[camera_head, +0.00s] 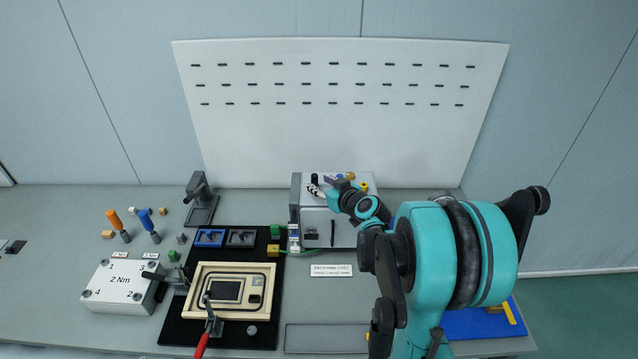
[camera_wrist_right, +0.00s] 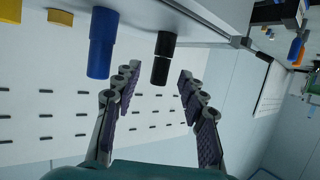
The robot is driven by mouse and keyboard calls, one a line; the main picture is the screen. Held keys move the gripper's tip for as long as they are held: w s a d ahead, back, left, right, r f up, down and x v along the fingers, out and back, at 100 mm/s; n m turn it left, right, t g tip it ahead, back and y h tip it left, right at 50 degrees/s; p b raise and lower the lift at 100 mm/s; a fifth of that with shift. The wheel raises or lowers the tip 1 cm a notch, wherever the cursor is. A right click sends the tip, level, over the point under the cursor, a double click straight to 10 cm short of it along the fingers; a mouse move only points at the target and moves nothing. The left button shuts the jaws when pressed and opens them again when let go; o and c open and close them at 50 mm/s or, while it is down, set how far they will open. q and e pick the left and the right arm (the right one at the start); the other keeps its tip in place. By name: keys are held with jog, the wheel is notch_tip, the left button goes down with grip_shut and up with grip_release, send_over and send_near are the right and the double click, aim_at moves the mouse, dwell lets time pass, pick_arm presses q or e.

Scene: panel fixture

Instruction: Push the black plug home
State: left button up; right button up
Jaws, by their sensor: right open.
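The black plug (camera_wrist_right: 163,58) sticks out of the light panel face in the right wrist view, with a visible ring around its middle. In the head view a small dark piece (camera_head: 314,178) on top of the grey box (camera_head: 317,228) looks like the same plug. My right gripper (camera_wrist_right: 158,85) is open and empty, with its padded fingers on either side of the plug's line. The plug's end lies about level with the fingertips, apart from both. In the head view this gripper (camera_head: 324,188) is over the box top, partly hiding it. My left gripper is not in view.
A blue plug (camera_wrist_right: 102,42) stands beside the black one, and a yellow part (camera_wrist_right: 60,17) is farther left. A framed device (camera_head: 229,291) with a red-handled clamp (camera_head: 203,340) lies on a black mat. A slotted white board (camera_head: 340,130) stands behind the box.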

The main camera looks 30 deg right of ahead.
jog(key=v, duration=1.1)
jog(key=s+a+f+n+g+y+b, duration=0.1)
jog(key=s+a+f+g, duration=0.15)
jog(key=a, duration=0.55)
jog(key=s+a+f+g+y+b, duration=0.1)
jog(key=s+a+f+g+b, duration=0.15)
jog(key=a, duration=0.65)
jog(key=s+a+f+g, duration=0.1)
jog(key=s+a+f, duration=0.1)
jog(key=s, duration=0.3)
jog(key=s+a+f+h+b, duration=0.1)
jog(key=s+a+f, duration=0.1)
jog(key=s, duration=0.2)
jog(key=shift+s+f+m+g+h, duration=0.25)
jog(key=shift+s+m+g+h, duration=0.05)
jog(key=shift+s+g, duration=0.1)
